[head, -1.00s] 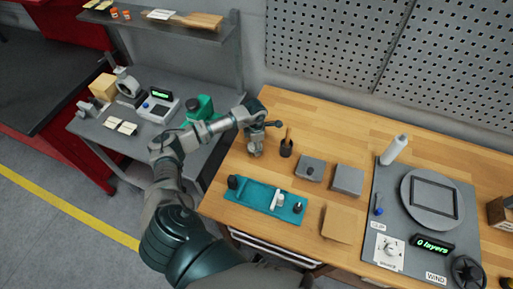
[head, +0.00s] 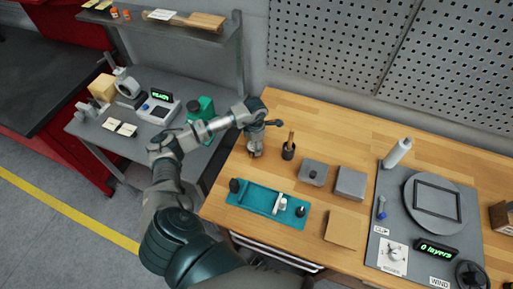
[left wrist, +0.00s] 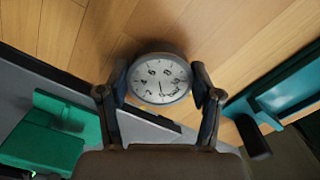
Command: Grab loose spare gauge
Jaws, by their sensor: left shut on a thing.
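The loose gauge (left wrist: 160,80) has a round white dial with black numbers and a dark rim. In the left wrist view it sits between the two fingers of my left gripper (left wrist: 160,100), which is shut on its sides. In the head view my left gripper (head: 256,138) is over the left end of the wooden bench, and the gauge (head: 254,151) shows small below it. I cannot tell whether the gauge touches the wood. My right gripper is not in view.
A teal tray (head: 250,197) lies in front of the gripper. A dark cup with a brush (head: 289,149) stands close to its right, with grey blocks (head: 313,172) beyond. A grey side table (head: 130,146) with a green object (head: 203,106) is at left.

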